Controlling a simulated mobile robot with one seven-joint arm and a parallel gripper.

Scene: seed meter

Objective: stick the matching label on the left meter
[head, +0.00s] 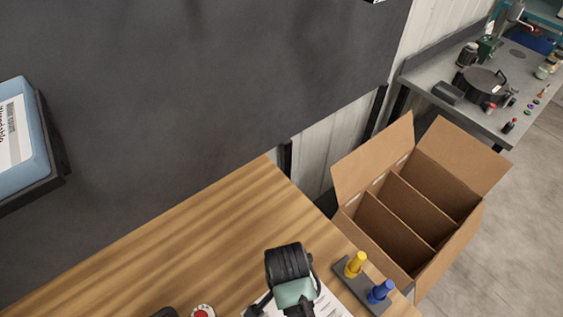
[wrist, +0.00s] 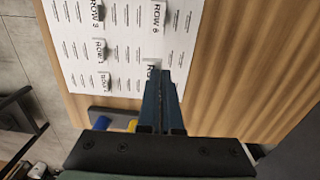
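A meter (head: 20,140) with a blue frame and a white face hangs on the dark panel, cut off at the left edge of the head view. My gripper (head: 292,300) is low over the table in the head view, and its fingertips are hidden there. In the wrist view my gripper's fingers (wrist: 163,85) are close together over a white label sheet (wrist: 125,50). A label (wrist: 151,73) starting "RO" is at the fingertips, partly hidden; the fingers appear shut on it. The ROW 8 label (wrist: 157,17) and ROW 2 label (wrist: 97,12) lie on the sheet with other ROW labels.
A dark stand holds a yellow peg (head: 355,264) and a blue peg (head: 380,291) right of my gripper. A red-and-white round item (head: 203,311) is at the lower edge. A divided cardboard box (head: 345,170) stands beyond the table (head: 190,240), whose left part is clear.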

